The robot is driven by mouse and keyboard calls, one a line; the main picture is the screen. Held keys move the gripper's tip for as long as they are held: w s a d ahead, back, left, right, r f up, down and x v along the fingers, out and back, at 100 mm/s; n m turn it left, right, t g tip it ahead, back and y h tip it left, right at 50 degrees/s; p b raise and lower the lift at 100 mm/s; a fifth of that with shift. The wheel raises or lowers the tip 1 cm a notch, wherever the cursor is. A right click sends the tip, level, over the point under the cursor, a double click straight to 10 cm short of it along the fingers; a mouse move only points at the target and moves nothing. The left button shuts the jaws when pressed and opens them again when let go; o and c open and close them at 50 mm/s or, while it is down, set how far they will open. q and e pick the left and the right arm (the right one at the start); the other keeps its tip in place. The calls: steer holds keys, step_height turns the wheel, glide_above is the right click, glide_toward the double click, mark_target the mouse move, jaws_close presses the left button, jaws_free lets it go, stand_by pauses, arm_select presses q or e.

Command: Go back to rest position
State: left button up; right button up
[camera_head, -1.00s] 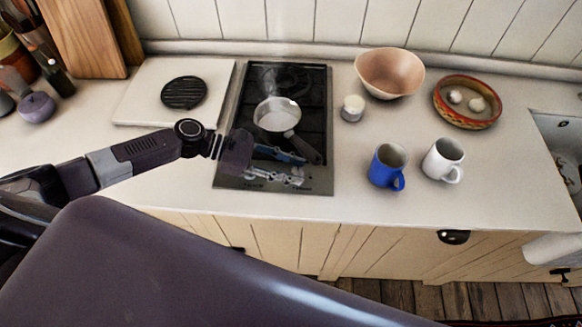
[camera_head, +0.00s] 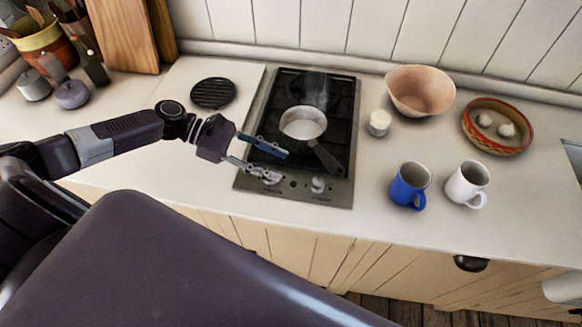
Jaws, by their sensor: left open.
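My left gripper (camera_head: 276,162) comes in from the left and hangs over the front left part of the hob (camera_head: 322,192). Its two fingers are spread apart and hold nothing. A small saucepan (camera_head: 303,124) sits on the hob just right of and beyond the fingertips, with its dark handle pointing toward the front right. Faint steam rises above the pan. The gripper looks apart from the pan. My right gripper is not in view.
On the counter, right of the hob, stand a white jar (camera_head: 379,122), a pink bowl (camera_head: 420,91), a blue mug (camera_head: 410,186), a white mug (camera_head: 467,184) and a patterned dish (camera_head: 497,126). A black round trivet (camera_head: 213,93) lies back left. The front right counter is clear.

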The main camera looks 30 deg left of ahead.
arm_select(q)
steer(key=shift+s+a+r, duration=0.1)
steer(key=shift+a+r, duration=0.15)
steer(key=shift+a, duration=0.25)
